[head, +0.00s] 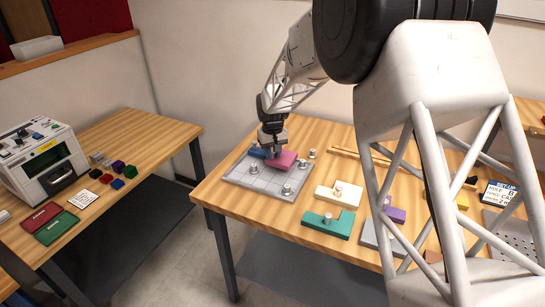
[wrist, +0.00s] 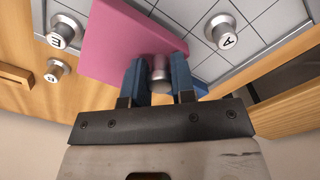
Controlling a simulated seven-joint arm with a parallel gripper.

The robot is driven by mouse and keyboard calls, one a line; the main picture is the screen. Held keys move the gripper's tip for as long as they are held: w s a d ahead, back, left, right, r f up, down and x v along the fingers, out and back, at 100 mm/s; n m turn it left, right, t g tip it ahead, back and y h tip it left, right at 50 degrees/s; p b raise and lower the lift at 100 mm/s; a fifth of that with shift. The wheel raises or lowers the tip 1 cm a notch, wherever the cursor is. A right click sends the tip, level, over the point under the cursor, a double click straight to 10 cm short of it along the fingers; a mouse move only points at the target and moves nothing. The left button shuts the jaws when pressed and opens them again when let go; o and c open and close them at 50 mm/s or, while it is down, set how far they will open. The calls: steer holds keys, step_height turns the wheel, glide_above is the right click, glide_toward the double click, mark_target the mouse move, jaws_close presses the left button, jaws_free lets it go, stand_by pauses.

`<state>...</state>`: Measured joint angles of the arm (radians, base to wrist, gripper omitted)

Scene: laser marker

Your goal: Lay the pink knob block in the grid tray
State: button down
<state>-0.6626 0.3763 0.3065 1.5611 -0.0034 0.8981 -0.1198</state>
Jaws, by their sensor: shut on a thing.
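The pink knob block (wrist: 118,40) is in my gripper (wrist: 160,75), whose blue fingers are shut on its silver knob (wrist: 160,70). In the head view the pink block (head: 287,160) is at the back right part of the grey grid tray (head: 265,182), beside my gripper (head: 272,150). I cannot tell whether it touches the tray. The tray's grid lines (wrist: 270,22) show behind the pink block in the wrist view.
Silver lettered knobs stand around the tray, one marked A (wrist: 221,31). A white block (head: 338,195), a teal block (head: 328,224) and a purple block (head: 394,214) lie to the tray's right. A wooden stick (head: 358,154) lies behind. A side table with a machine (head: 42,160) stands at left.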

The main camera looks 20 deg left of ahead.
steer(key=shift+f, duration=0.95)
steer(key=shift+f, duration=0.15)
steer(key=c, duration=0.9)
jaws_free()
steer(key=shift+c, duration=0.2)
steer(key=shift+r, duration=0.2)
step_height(320, 180, up, 12)
steer(key=shift+f, duration=0.1)
